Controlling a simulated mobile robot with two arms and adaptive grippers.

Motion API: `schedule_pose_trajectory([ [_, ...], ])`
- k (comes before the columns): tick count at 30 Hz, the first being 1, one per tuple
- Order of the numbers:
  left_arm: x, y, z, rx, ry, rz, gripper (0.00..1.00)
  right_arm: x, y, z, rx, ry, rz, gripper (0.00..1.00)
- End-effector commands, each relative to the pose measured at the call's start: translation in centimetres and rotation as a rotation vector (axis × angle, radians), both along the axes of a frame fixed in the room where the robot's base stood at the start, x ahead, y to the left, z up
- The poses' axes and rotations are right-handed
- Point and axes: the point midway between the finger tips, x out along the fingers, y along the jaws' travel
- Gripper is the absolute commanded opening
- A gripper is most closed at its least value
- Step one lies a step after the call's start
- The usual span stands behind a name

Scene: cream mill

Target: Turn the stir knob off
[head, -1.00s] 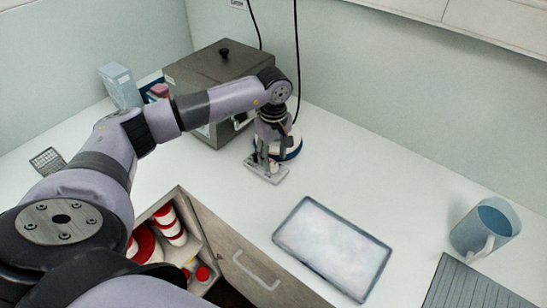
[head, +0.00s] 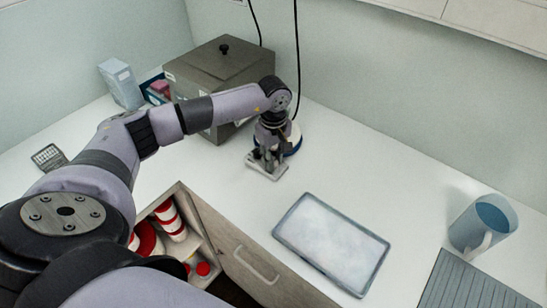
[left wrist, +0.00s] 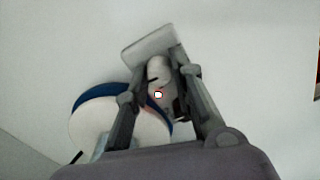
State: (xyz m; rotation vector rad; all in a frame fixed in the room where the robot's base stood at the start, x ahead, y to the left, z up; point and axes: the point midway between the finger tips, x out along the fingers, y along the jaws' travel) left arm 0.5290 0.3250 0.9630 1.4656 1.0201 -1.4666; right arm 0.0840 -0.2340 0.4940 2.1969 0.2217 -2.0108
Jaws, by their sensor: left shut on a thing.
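The stirrer shows as a round white and blue body (head: 292,140) at the back of the counter, partly hidden behind my left gripper, with a pale flat base (head: 268,173) in front. In the left wrist view the round body (left wrist: 115,118) lies left of my fingers and the pale base (left wrist: 148,43) lies beyond their tips. My left gripper (head: 264,158) points down at the stirrer's front. In the left wrist view its fingers (left wrist: 163,72) close around a small whitish knob (left wrist: 158,75). The knob's pointer and setting cannot be read. My right gripper is not in view.
A grey metal box (head: 215,65) with a lidded top stands close behind my left arm. An open drawer (head: 207,242) holds red and white containers. The counter between is clear.

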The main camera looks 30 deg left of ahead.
Motion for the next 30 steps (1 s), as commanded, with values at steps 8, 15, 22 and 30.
schedule_pose_trajectory([
  [8,0.0,0.0,0.1,0.000,-0.001,0.000,0.00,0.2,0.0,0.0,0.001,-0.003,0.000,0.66],
  [15,0.0,0.0,0.0,-0.001,-0.002,0.017,0.00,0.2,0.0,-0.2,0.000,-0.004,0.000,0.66],
  [22,0.1,0.0,-0.1,0.000,-0.003,0.112,0.00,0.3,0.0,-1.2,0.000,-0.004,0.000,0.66],
  [30,0.1,0.1,-0.2,0.000,-0.004,0.337,0.00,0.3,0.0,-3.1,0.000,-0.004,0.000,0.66],
])
